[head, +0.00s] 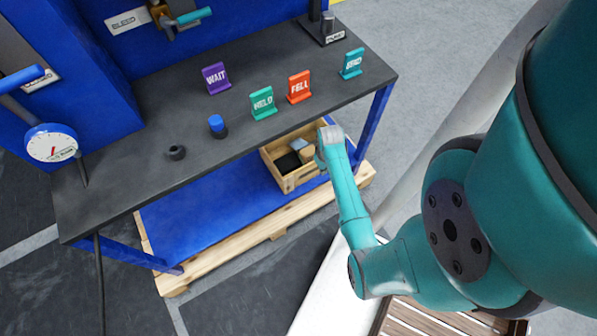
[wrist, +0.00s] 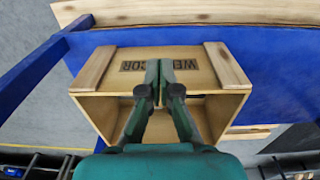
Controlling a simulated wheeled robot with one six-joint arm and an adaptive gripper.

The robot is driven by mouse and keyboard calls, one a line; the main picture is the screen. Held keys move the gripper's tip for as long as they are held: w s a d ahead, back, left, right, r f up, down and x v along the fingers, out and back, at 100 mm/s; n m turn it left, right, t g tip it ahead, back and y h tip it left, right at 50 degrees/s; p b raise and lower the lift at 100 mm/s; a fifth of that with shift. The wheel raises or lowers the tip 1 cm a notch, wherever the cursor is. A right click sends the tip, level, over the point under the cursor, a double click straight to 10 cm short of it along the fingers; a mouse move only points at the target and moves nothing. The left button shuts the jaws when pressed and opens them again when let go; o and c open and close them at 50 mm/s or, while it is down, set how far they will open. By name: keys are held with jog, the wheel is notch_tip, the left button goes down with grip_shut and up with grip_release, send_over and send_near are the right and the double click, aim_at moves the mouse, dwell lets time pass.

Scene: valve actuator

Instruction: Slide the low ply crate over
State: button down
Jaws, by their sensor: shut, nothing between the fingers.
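The low ply crate (head: 287,178) sits on the blue lower deck under the dark bench top, at its right end. In the head view it is open on top and holds a few dark and pale blocks. In the wrist view the crate (wrist: 88,83) shows its ply walls, cleats and dark lettering. My gripper (wrist: 159,92) is shut, its fingers together in front of the lettered crate wall. I cannot tell whether the fingertips touch that wall. In the head view my arm's end hides part of the crate's right side.
The dark bench top (head: 120,190) overhangs the crate. Blue bench legs (head: 373,122) stand at its ends. The blue deck (head: 205,222) left of the crate is clear. A wooden pallet edge (head: 240,243) runs along the front. Signs, including a red one (head: 299,87), stand on the bench.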

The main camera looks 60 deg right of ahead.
jog(key=w+d+f, duration=0.3)
jog(key=w+f, duration=0.1)
jog(key=f, duration=0.5)
jog(key=shift+w+f, duration=0.15)
jog(key=shift+f, duration=0.05)
dwell(0.3)
